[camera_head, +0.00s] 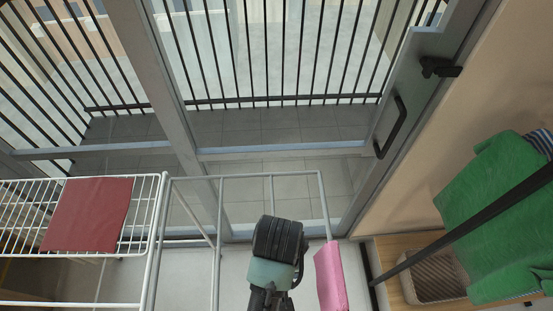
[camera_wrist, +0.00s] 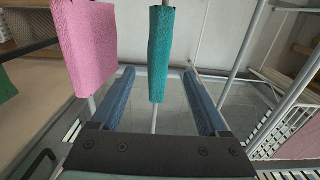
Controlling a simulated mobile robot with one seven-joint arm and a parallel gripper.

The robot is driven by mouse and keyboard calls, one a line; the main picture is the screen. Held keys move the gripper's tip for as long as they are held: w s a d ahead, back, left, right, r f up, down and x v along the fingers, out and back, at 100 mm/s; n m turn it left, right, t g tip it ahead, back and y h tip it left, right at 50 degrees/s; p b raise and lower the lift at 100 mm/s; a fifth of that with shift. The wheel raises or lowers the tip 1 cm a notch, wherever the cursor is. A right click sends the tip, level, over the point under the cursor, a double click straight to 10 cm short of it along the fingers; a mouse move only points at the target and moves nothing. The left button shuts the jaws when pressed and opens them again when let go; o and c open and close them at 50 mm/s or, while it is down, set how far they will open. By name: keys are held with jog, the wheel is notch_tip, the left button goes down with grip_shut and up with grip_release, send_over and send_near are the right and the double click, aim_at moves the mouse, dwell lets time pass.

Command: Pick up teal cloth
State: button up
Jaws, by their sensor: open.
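The teal cloth (camera_wrist: 160,55) hangs as a narrow strip over a thin white rail, in the upper middle of the wrist view. My gripper (camera_wrist: 157,76) is open, with a blue-grey finger on each side of the cloth in the picture. The cloth's lower end shows in the gap between the fingers. I see no contact, and I cannot tell how deep the cloth sits between them. I cannot make out the teal cloth in the head view, where my dark arm end (camera_head: 278,238) covers part of the rack.
A pink cloth (camera_wrist: 85,45) hangs just left of the teal one; it also shows in the head view (camera_head: 330,277). A red cloth (camera_head: 88,214) lies on the white rack (camera_head: 148,240). A green garment (camera_head: 495,215) and a basket (camera_head: 433,277) are at right. A glass door stands beyond.

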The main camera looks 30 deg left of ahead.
notch_tip(320, 180, down, 3)
jog(key=shift+w+d+r, duration=0.1)
jog(key=shift+f+p, duration=0.75)
jog(key=shift+f, duration=1.9)
grip_shut()
